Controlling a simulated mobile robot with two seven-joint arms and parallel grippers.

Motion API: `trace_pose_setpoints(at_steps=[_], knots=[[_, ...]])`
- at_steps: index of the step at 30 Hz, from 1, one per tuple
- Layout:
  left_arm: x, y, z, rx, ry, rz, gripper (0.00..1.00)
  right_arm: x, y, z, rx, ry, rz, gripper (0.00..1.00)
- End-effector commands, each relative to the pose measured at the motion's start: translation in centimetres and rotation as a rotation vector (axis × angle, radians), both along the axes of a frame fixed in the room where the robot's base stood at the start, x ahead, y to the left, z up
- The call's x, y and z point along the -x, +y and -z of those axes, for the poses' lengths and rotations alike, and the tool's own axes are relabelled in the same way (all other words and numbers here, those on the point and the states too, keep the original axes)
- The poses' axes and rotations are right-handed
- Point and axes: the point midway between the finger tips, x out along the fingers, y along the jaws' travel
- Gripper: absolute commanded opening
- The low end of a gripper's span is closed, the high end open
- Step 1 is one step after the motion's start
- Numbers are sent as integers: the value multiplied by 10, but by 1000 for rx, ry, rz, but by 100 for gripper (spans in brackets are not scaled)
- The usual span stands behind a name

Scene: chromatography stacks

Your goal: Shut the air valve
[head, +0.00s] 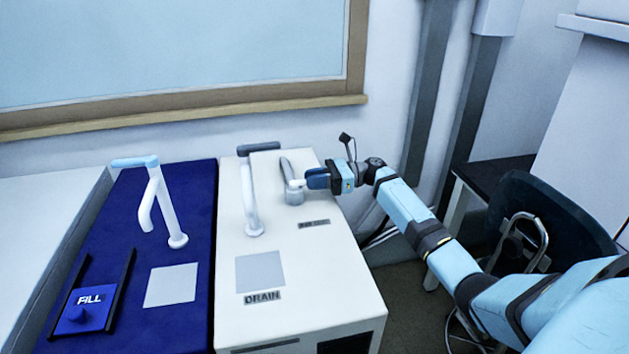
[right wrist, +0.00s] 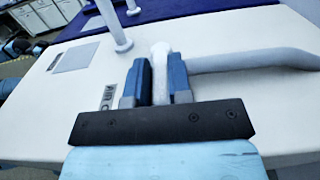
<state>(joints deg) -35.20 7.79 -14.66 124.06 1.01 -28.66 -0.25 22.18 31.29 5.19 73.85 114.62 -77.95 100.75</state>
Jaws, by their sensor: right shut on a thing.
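The air valve (head: 294,194) stands on the right back part of the white cabinet top, behind a small label plate (head: 314,223). It has a grey round base and a grey bent tube. My right gripper (head: 305,182) reaches in from the right. It is shut on the valve's pale handle, which also shows between the blue fingers in the right wrist view (right wrist: 161,62). In that view the grey tube (right wrist: 250,61) runs off to the right, and the label beside the fingers seems to read AIR. The handle's lower end is hidden by the gripper. My left gripper is not in view.
The white cabinet (head: 325,275) also carries a tall white spout (head: 251,200) and a DRAIN label (head: 262,297). The blue unit (head: 138,260) to its left has another spout (head: 160,200) and a FILL slider (head: 90,312). A dark chair (head: 545,215) stands at right.

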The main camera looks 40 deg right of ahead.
Motion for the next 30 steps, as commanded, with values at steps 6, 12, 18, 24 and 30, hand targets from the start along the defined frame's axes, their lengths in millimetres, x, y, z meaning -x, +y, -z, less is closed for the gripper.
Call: trace_pose_setpoints(at_steps=[6, 12, 18, 24, 30], knots=[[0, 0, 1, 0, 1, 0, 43, 0, 0, 1, 1, 0, -22, 0], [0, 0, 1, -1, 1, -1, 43, 0, 0, 1, 1, 0, -23, 0], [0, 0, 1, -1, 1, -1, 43, 0, 0, 1, 1, 0, -22, 40], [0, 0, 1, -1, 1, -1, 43, 0, 0, 1, 0, 0, -21, 45], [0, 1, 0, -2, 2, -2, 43, 2, -7, 1, 0, 1, -19, 45]])
